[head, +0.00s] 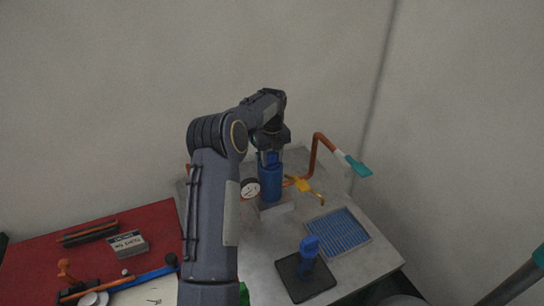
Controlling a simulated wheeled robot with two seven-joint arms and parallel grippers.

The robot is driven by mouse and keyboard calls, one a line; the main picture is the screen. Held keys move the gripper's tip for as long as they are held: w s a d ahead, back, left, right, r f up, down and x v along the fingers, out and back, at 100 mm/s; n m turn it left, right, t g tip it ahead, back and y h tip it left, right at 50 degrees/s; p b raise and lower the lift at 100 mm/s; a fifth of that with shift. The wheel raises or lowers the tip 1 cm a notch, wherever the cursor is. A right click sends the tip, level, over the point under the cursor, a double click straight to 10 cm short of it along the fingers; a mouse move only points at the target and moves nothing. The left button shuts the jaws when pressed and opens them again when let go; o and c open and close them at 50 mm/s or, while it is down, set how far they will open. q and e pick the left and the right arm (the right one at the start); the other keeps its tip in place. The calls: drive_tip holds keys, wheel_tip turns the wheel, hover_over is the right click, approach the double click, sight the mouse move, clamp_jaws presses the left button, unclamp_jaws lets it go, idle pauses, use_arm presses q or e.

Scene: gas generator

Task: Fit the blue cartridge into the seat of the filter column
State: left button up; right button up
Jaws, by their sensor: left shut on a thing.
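My left gripper (269,153) is shut on a blue piece at the top of an upright blue cylinder (271,184), which stands above a pale base (276,211) on the grey table. I cannot tell where the held piece ends and the column begins, or whether it is seated. A second blue piece (308,257), with a narrow upper part, stands on a dark square pad (290,287) at the table's front. My left arm hides the area left of the column. My right gripper is not in view.
A round gauge (250,188), a yellow lever (304,185) and a copper pipe (314,152) with a teal end (358,167) surround the column. A blue ribbed panel (339,231) lies front right. A red mat (70,245) with tools is at left.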

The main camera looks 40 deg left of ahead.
use_arm(q)
drive_tip(key=o, duration=1.3)
drive_tip(key=shift+f, duration=0.15)
